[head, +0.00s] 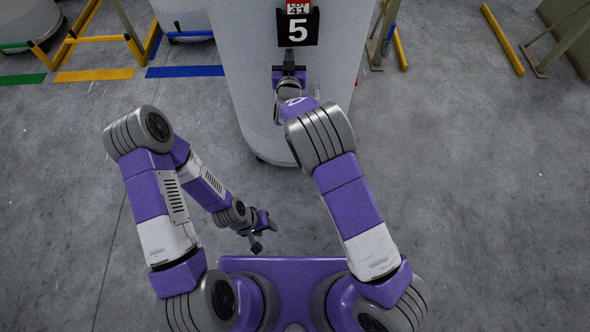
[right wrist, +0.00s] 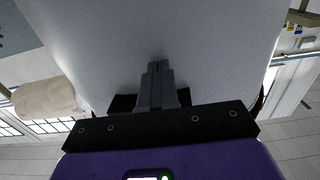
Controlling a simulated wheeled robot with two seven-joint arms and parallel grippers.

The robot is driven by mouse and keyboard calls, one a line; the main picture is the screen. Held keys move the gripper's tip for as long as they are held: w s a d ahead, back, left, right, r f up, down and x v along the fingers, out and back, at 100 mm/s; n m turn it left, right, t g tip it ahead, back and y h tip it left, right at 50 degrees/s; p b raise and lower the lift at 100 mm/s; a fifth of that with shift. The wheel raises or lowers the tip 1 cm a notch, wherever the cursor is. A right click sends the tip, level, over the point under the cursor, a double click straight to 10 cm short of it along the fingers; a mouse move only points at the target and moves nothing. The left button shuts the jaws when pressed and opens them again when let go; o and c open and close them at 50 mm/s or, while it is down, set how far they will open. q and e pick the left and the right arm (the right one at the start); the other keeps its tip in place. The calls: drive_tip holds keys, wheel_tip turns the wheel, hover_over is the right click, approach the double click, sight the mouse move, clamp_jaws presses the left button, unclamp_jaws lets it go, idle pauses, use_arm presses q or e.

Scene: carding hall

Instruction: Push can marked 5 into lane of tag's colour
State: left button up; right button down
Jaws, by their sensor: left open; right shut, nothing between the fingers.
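The can marked 5 (head: 245,60) is a tall pale grey cylinder at the top middle of the head view, standing on the floor. It bears a black plate with a white 5 (head: 298,27) and, above it, a red and white tag (head: 298,6) reading 41, cut by the frame edge. My right gripper (head: 289,70) is shut and empty at the can's near side, just below the plate. In the right wrist view its closed fingers (right wrist: 157,68) point at the can wall (right wrist: 200,50); contact is unclear. My left gripper (head: 262,238) is open and empty, low over the floor.
Green (head: 22,79), yellow (head: 95,75) and blue (head: 185,71) floor strips lie at the upper left, with yellow rails and other cans (head: 28,20) behind. The floor around the can's near side is clear.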

drive_tip(key=shift+w+a, duration=0.15)
drive_tip(key=shift+w, duration=1.05)
drive_tip(key=shift+s, duration=0.1)
drive_tip(key=s+b, duration=0.1)
drive_tip(key=s, duration=1)
drive_tip(key=shift+s, duration=0.4)
drive_tip(key=shift+w, duration=0.15)
